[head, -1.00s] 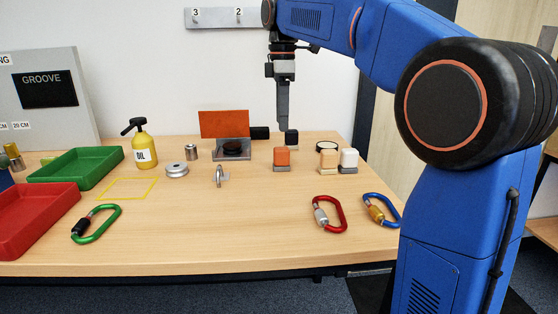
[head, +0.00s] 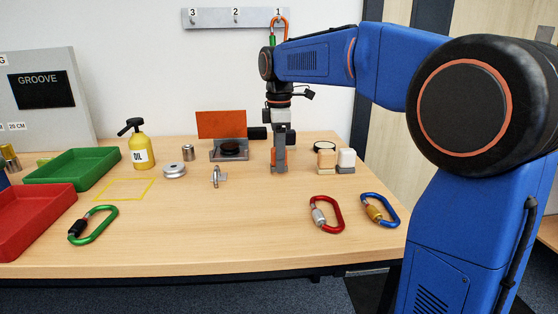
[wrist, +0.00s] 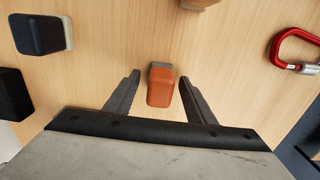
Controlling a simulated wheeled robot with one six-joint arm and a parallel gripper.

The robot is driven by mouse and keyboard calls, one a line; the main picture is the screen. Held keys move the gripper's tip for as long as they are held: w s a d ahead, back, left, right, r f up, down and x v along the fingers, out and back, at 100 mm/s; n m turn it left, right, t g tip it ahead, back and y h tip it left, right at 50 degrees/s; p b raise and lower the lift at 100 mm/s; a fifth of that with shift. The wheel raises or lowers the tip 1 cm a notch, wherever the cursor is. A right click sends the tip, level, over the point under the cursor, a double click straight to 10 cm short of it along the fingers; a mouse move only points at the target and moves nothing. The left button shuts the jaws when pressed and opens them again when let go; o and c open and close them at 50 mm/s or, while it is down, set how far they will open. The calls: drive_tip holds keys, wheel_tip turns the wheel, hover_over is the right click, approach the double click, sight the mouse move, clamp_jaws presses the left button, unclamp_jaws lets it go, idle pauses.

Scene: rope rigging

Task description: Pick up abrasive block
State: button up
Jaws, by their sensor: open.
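Several small blocks with coloured tops on pale or grey bases stand on the table; I cannot tell which one the task names. An orange block (wrist: 161,90) lies between the two fingers of my gripper (wrist: 159,78), with a gap on each side. My gripper (head: 279,168) is open and low at the orange block, mostly hiding it in the head view. A dark blue block (wrist: 38,35) shows upper left in the wrist view.
A red carabiner (head: 327,214) and a blue carabiner (head: 381,209) lie nearer the front edge. A metal fitting (head: 216,177) stands to the left. A grey fixture (head: 229,152) with an orange plate (head: 221,124) is behind. The table's front middle is clear.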

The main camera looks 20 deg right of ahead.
drive_tip(key=shift+f, duration=0.2)
drive_tip(key=c, duration=1.2)
drive_tip(key=shift+r, duration=0.1)
wheel_tip(320, 180, up, 10)
drive_tip(key=shift+f, duration=0.1)
